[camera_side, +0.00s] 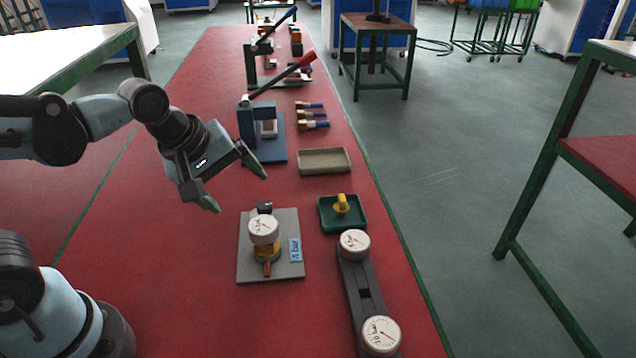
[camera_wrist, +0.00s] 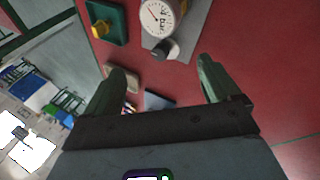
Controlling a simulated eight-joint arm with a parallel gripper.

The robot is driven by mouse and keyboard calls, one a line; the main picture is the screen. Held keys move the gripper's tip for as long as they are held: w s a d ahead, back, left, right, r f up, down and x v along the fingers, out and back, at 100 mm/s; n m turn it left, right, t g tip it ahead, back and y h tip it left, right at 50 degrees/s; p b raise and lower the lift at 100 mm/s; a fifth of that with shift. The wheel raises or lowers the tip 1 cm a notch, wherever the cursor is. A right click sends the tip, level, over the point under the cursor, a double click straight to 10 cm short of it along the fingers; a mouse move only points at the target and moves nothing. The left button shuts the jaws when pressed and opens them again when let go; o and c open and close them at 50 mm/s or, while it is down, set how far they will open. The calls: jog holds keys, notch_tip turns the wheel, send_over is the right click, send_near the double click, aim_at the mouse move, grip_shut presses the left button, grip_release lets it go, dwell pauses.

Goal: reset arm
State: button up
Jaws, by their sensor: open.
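My gripper (camera_side: 238,188) is open and empty. In the side view it hangs in the air above the red table, up and left of a gauge assembly. In the wrist view its two green fingertips (camera_wrist: 160,75) stand wide apart with nothing between them. The gauge assembly (camera_side: 264,232), a white dial on a brass-coloured body, stands on a grey plate (camera_side: 287,268) with a blue label. In the wrist view its dial (camera_wrist: 160,15) shows at the top, beyond the fingers.
A dark holder (camera_side: 364,290) with two white gauges lies at the front right. A green tray (camera_side: 327,224) holds a yellow part (camera_side: 341,203). Behind are an empty beige tray (camera_side: 324,161), a blue press (camera_side: 247,122), and several brass-and-blue fittings (camera_side: 312,114). The red table (camera_side: 180,270) is clear left of the plate.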

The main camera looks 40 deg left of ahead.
jog(key=a+m, duration=0.1)
jog(key=m, duration=0.3)
jog(key=s+a+m+t, duration=0.1)
jog(key=m, duration=0.3)
jog(key=r+m, duration=0.1)
jog(key=m, duration=0.4)
jog(key=shift+s+a+t+y, duration=0.3)
jog(key=shift+s+a+y, duration=0.1)
jog(key=shift+w+d, duration=0.1)
jog(key=shift+c, duration=0.4)
jog(key=g, duration=0.6)
send_near(263, 225)
jog(key=shift+w+a+f+n, duration=0.3)
jog(key=shift+a+f, duration=0.2)
jog(key=shift+a, duration=0.25)
jog(key=shift+w+d+f+g, duration=0.2)
jog(key=shift+d+f+g, duration=0.1)
jog(key=shift+d+g, duration=0.35)
jog(key=shift+d+f, duration=0.1)
jog(key=shift+f, duration=4.4)
